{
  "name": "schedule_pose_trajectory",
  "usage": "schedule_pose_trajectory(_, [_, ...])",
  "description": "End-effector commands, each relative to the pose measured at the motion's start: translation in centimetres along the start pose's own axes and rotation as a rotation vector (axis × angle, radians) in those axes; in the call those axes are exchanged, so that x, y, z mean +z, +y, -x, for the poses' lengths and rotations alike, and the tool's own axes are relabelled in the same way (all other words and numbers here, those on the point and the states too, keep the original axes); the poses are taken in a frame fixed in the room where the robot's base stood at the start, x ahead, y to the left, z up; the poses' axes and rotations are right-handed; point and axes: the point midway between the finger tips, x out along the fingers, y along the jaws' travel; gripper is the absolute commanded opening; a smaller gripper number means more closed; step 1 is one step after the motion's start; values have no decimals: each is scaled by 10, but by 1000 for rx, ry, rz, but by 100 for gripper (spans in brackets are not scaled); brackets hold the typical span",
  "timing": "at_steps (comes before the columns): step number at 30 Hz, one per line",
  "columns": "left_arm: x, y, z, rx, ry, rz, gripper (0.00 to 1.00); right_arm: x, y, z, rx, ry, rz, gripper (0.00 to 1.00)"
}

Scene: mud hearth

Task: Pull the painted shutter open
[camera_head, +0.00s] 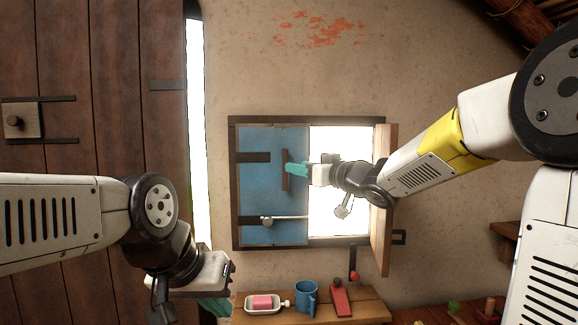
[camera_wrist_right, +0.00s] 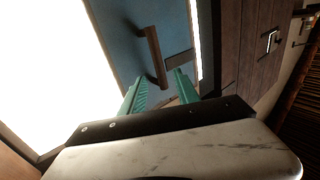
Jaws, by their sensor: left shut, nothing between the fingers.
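The blue painted shutter (camera_head: 262,195) covers the left half of the window frame and looks closed. It carries an upright wooden handle (camera_head: 286,170), and the handle shows in the right wrist view (camera_wrist_right: 155,55). A metal rod (camera_head: 285,218) runs across its lower part. My right gripper (camera_head: 298,169) is at the handle. In the right wrist view its teal fingers (camera_wrist_right: 160,88) are apart, one on each side of the handle's lower end. I cannot tell whether they touch it. My left gripper (camera_head: 215,305) is low at the left, shut and empty, away from the shutter.
The other shutter leaf (camera_head: 383,200) stands open at the right, by my right forearm. Below, a shelf (camera_head: 375,309) holds a pink block in a white dish (camera_head: 263,304), a blue mug (camera_head: 306,298) and a red object (camera_head: 341,299). A plank door (camera_head: 110,100) is at the left.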

Motion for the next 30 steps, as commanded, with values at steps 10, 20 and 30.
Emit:
schedule_pose_trajectory(10, [0, 0, 0, 0, 0, 0, 0, 0, 0, -54, 0, 0, -2, 38])
schedule_pose_trajectory(20, [0, 0, 0, 0, 0, 0, 0, 0, 0, -73, 3, 0, 0, 38])
schedule_pose_trajectory(30, [0, 0, 0, 0, 0, 0, 0, 0, 0, -72, 3, -1, 1, 2])
